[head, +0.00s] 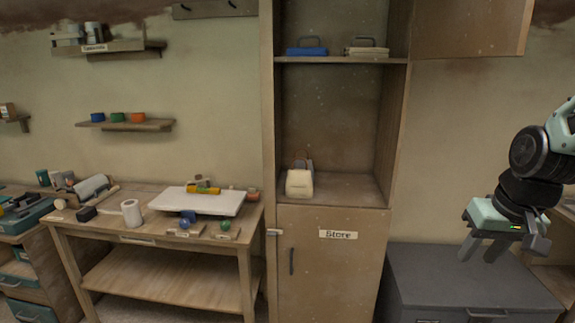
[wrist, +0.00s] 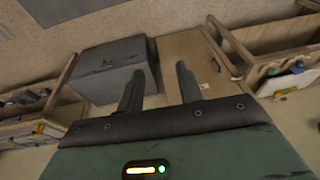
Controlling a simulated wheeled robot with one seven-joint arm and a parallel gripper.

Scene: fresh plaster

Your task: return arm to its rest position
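My gripper (head: 501,250) hangs at the right of the head view, in the air in front of the wall and above the grey chest (head: 460,275). Its fingers point down and stand apart. In the wrist view my gripper (wrist: 158,88) also shows two dark fingers spread with nothing between them. The grey chest (wrist: 110,75) and the wooden cupboard front lie beyond the fingertips there. Nothing is held.
A tall wooden cupboard (head: 335,213) labelled "Store" stands in the middle, its upper door (head: 470,25) swung open to the right. A workbench (head: 165,262) with tools is at the left. Wall shelves (head: 125,125) hang above it.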

